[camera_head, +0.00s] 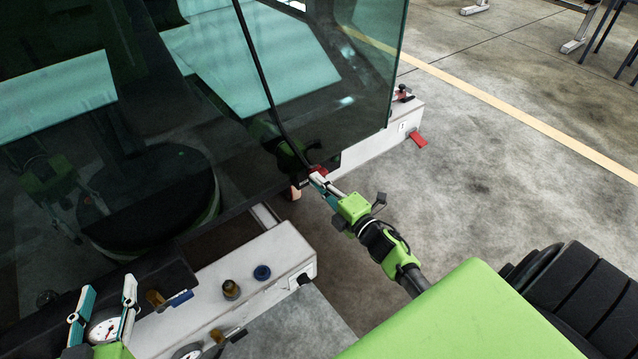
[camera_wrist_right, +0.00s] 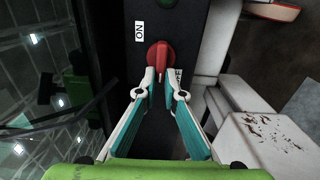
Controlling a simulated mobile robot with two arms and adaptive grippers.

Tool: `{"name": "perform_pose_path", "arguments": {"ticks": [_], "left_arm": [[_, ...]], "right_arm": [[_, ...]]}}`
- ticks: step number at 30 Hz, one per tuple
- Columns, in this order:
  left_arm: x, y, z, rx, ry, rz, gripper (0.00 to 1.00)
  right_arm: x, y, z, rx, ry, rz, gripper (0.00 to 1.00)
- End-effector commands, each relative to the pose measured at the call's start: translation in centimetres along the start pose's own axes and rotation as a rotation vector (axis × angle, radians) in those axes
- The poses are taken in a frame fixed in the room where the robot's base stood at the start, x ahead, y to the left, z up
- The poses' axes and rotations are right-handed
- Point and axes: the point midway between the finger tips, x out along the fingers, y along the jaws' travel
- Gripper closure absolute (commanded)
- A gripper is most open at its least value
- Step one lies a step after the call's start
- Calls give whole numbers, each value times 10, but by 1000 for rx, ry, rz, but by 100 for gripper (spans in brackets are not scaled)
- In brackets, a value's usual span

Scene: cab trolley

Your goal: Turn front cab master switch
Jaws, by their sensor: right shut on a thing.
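The master switch is a red rotary knob (camera_wrist_right: 160,55) on a dark panel, in the upper middle of the right wrist view. My right gripper (camera_wrist_right: 160,79) has its two fingertips on either side of the knob's lower part and is shut on it. An ON label (camera_wrist_right: 140,31) is up and left of the knob. Another label (camera_wrist_right: 178,75) at lower right is partly hidden by a fingertip. In the head view the red knob (camera_head: 316,170) shows at the tip of my right gripper (camera_head: 319,180), by the cab's glass edge. My left gripper (camera_head: 104,306) is open and empty at lower left.
The dark glass cab (camera_head: 290,60) fills the upper left. A red pedal-like part (camera_head: 418,140) sticks out at the right. The floor there is clear.

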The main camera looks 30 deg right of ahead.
Motion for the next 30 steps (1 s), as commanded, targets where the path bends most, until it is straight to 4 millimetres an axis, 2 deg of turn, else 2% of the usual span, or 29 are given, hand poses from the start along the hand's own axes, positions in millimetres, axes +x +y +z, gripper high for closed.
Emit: {"name": "perform_pose_path", "arguments": {"ticks": [12,13,15,25,30], "left_arm": [[0,0,-2,0,7,0,60],[0,0,-2,0,7,0,60],[0,0,-2,0,7,0,60],[0,1,-1,-1,6,2,60],[0,1,-1,0,6,1,60]], "right_arm": [[-1,-2,-1,-11,1,-3,100],[-1,-2,-1,-10,1,-3,86],[0,-2,-1,-10,1,-3,74],[-1,-1,0,-8,0,-2,74],[-16,-2,0,-8,0,-3,74]]}}
